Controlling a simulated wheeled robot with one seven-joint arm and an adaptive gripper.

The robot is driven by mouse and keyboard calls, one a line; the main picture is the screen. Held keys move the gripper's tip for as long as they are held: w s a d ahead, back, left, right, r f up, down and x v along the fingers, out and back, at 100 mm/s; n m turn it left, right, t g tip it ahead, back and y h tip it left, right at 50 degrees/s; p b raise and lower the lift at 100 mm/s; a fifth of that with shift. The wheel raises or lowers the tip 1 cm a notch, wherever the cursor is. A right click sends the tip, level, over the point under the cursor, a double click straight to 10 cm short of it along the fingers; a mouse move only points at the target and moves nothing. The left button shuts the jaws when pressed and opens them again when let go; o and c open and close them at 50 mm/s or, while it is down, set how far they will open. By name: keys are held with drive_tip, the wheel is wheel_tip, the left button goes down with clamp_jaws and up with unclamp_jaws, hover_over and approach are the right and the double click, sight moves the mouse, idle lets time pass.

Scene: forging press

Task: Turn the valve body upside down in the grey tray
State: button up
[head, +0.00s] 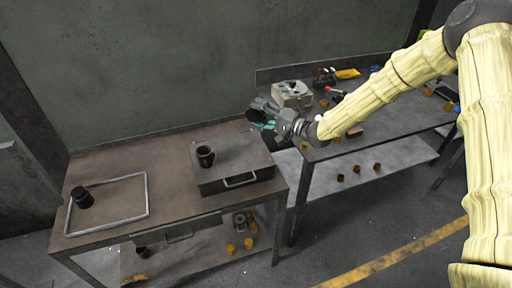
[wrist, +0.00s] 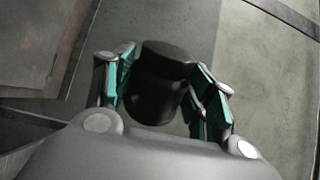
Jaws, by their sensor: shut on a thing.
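My gripper (head: 264,122) is in the gap between the two tables, above the floor. In the wrist view its teal-padded fingers (wrist: 160,75) are shut on a dark, stepped cylindrical part (wrist: 155,95), wider at one end. I cannot tell whether this is the valve body. The grey tray (head: 147,195) lies on the left table, a shallow thin-rimmed rectangle. A similar dark cylindrical part (head: 82,197) is in its left side, well away from my gripper; which end is up is too small to tell.
A grey box (head: 235,168) with a handle stands on the left table (head: 160,225), with a dark cup-like part (head: 205,156) on top. The right table (head: 390,125) holds a pale block (head: 292,93) and tools. Lower shelves hold small parts. The tray's right side is bare.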

drive_tip(key=shift+f+n+b, duration=0.2)
drive_tip(key=shift+n+b, duration=0.5)
drive_tip(key=shift+n, duration=0.1)
drive_tip(key=n+b, duration=0.2)
drive_tip(key=n, duration=0.1)
drive_tip(key=shift+n+b, duration=0.4)
drive_tip(key=n+b, duration=0.2)
drive_tip(key=shift+n, duration=0.3)
drive_tip(key=shift+r+n, duration=0.2)
drive_tip(key=shift+n, duration=0.3)
drive_tip(key=shift+b, duration=0.35)
